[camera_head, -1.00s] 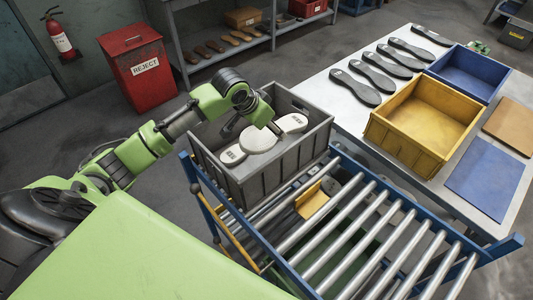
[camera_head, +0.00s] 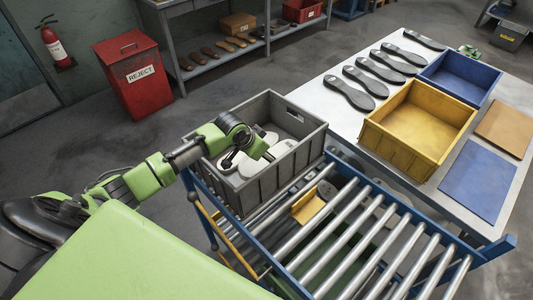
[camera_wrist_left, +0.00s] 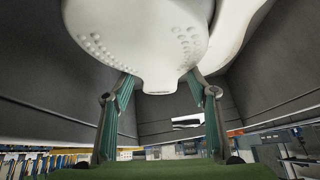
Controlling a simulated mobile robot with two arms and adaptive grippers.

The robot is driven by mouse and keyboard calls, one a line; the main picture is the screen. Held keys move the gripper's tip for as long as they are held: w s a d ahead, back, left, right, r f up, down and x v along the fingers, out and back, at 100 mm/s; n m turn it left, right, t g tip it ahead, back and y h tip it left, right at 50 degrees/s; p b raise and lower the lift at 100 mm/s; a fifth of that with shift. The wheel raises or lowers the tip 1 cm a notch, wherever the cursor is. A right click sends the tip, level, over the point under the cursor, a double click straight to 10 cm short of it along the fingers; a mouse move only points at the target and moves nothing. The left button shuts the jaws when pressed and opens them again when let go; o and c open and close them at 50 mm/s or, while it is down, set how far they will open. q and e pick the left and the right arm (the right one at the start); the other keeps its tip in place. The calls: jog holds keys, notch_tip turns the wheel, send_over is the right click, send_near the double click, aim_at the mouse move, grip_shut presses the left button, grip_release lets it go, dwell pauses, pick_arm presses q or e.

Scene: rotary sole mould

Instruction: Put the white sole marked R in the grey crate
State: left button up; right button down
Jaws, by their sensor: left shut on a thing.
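The grey crate (camera_head: 287,174) stands at the left end of the roller conveyor. My left gripper (camera_head: 268,157) is down inside it, shut on a white sole (camera_head: 251,166). In the left wrist view the held sole (camera_wrist_left: 140,38) shows rows of small dimples, with green-padded fingers (camera_wrist_left: 160,110) on either side. Another white sole (camera_wrist_left: 232,28) lies behind it. In the head view more white (camera_head: 284,148) shows in the crate beside the held sole. No R mark can be read. Whether the held sole touches the crate floor is not clear. My right gripper is not in view.
The roller conveyor (camera_head: 345,245) has blue rails. The table at right holds a yellow crate (camera_head: 400,150), a blue crate (camera_head: 455,90), several dark soles (camera_head: 350,93) and flat blue and brown sheets. A red reject bin (camera_head: 140,85) stands behind on the floor.

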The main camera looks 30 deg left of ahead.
pick_arm(q)
jog(key=shift+f, duration=0.6)
jog(key=o, duration=1.1)
jog(key=shift+r, duration=0.55)
jog(key=v, duration=1.2)
jog(key=shift+r+b, duration=0.1)
jog(key=shift+b, duration=0.3)
